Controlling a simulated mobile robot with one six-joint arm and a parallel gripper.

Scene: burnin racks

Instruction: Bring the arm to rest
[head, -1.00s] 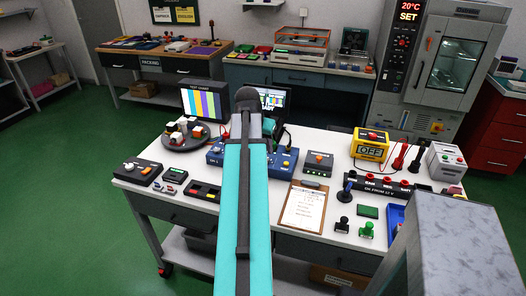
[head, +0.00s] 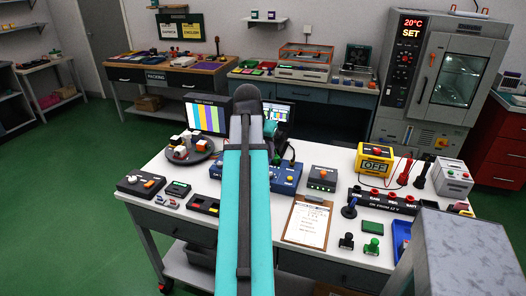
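My arm reaches up the middle of the head view as a long turquoise link with a dark rounded joint at its far end, above the white workbench (head: 250,216). My gripper cannot be made out; it is hidden behind the arm or out of the picture. A blue instrument box (head: 287,178) stands on the bench, partly covered by my arm.
The bench is crowded: a test-chart screen (head: 207,116), a round turntable (head: 188,150), a yellow meter (head: 375,160), a clipboard (head: 307,222) and stamps (head: 371,246). A tall oven (head: 436,80) stands behind. Green floor (head: 70,200) is free at left.

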